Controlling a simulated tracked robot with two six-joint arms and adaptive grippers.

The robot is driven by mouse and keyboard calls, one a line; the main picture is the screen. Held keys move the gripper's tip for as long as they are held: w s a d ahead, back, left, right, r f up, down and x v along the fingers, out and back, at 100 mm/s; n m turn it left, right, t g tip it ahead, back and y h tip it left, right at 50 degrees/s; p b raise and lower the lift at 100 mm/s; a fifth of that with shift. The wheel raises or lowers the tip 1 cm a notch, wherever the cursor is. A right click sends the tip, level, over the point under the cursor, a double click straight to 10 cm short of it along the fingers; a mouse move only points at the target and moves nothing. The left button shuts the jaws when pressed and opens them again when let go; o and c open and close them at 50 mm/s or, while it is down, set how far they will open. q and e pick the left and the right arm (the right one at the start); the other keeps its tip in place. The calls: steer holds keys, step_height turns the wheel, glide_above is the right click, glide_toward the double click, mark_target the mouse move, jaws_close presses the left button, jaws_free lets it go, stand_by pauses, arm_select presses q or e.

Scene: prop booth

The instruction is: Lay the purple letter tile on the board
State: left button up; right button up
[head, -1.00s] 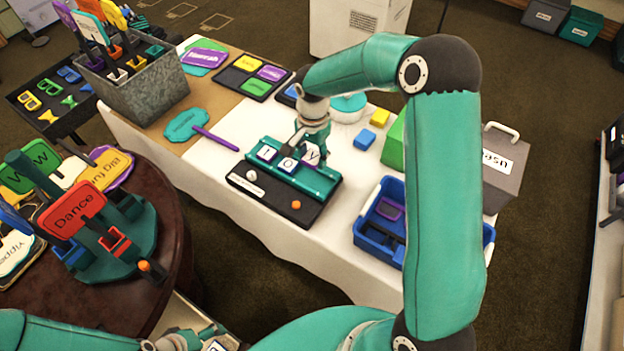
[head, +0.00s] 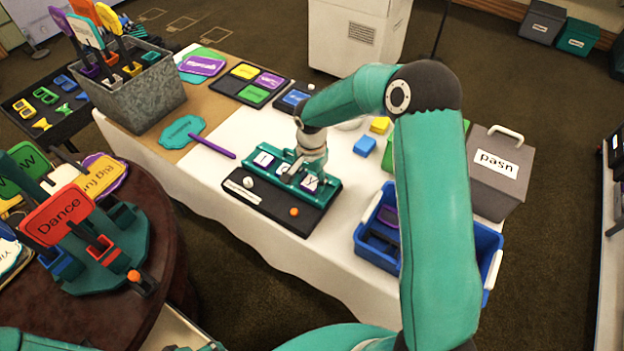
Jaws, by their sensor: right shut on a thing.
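The board (head: 272,206) is a black base with a teal rack, lying on the white-covered table. Pale letter tiles with purple edges sit along the rack: one at the left (head: 264,159) and one in the middle, partly hidden by my gripper. My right gripper (head: 300,172) reaches down over the rack and is shut on the purple letter tile (head: 310,183), marked Y, at the rack's right end. Whether this tile touches the rack is hard to tell. Only a sliver of my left gripper (head: 211,347) shows at the bottom edge; its jaws are cut off.
A white ball (head: 248,183) and an orange ball (head: 294,212) are on the board's front part. A blue crate (head: 486,252) stands right of it, with a grey box (head: 490,170) behind. A purple-handled teal sign (head: 183,132) lies to the left. A round table (head: 150,262) with signs stands at left.

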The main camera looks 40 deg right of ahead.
mark_target(311, 182)
arm_select(q)
steer(key=shift+f, duration=0.1)
arm_select(e)
steer(key=o, duration=0.9)
steer(key=shift+o, duration=0.2)
arm_select(q)
steer(key=shift+r+p, duration=0.35)
arm_select(e)
steer(key=shift+r, duration=0.4)
arm_select(q)
step_height(311, 182, up, 6)
steer(key=p, duration=0.6)
arm_select(e)
step_height(311, 182, up, 11)
steer(key=shift+r, duration=0.15)
